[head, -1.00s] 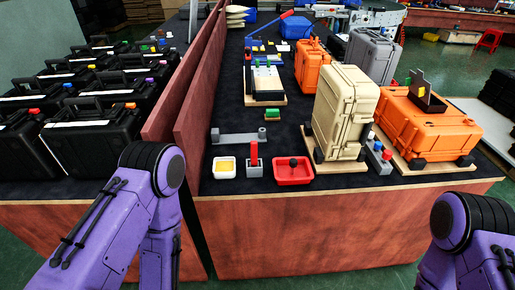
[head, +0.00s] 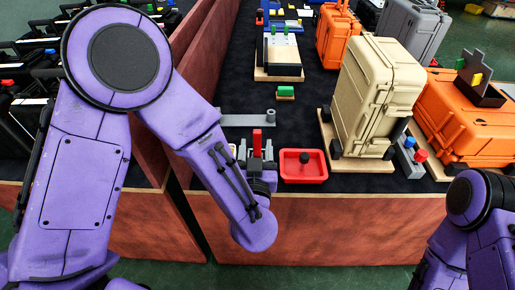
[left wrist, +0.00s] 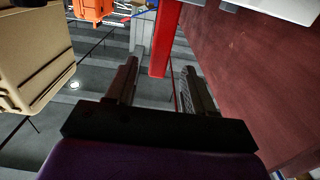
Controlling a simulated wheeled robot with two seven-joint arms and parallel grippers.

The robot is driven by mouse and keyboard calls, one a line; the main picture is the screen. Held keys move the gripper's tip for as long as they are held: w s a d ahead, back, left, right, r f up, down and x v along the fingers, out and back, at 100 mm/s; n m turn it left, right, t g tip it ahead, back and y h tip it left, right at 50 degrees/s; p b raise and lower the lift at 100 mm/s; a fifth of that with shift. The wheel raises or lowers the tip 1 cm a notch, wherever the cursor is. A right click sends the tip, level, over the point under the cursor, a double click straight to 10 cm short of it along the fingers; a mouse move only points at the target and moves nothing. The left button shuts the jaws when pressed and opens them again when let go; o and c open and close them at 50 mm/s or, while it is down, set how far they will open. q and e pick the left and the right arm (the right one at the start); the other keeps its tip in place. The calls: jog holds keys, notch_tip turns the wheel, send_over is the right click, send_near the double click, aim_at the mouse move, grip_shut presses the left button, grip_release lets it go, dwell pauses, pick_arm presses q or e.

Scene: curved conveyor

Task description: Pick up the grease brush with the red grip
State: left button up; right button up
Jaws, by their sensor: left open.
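The grease brush's red grip (head: 257,141) stands upright near the front edge of the table. In the left wrist view the red grip (left wrist: 165,38) reaches down from the top edge between my finger tips. My left gripper (head: 257,160) is at the grip, its fingers open on either side. In the left wrist view the left gripper (left wrist: 160,70) shows a gap between the red grip and each finger. The brush's lower part and its grey holder are mostly hidden by my left gripper and arm. My right gripper is out of view.
A red tray (head: 303,168) with a dark knob sits just right of the left gripper. A grey bar (head: 245,119) lies behind it. A tan case (head: 372,95) and an orange case (head: 470,120) stand to the right. A red-brown partition (head: 195,60) runs along the left.

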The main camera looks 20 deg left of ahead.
aim_at(257, 138)
pick_arm(q)
jog(key=x, duration=0.4)
jog(key=shift+w+r+p, duration=0.2)
jog(key=shift+w+p, duration=0.1)
grip_shut()
